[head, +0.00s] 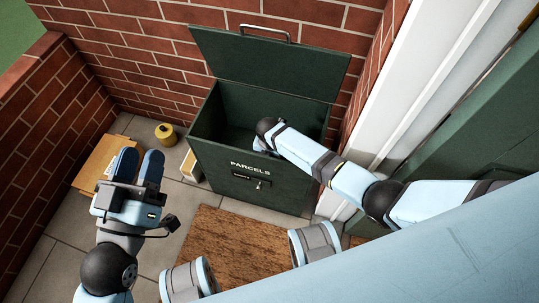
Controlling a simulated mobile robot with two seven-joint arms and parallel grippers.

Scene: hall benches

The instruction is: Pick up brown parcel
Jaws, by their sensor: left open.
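A brown parcel (97,160), a flat tan box, lies on the paving by the left brick wall. My left gripper (139,157) is in front of its right side and hides part of it. Its two dark fingers are apart, with nothing seen between them; I cannot tell whether they touch the parcel.
The dark green parcel box (225,174) stands open against the back wall, its lid (270,62) raised. A yellow round tin (166,134) and a small tan carton (190,166) are on its left. A brown doormat (232,243) lies in front. Brick walls close the left and back.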

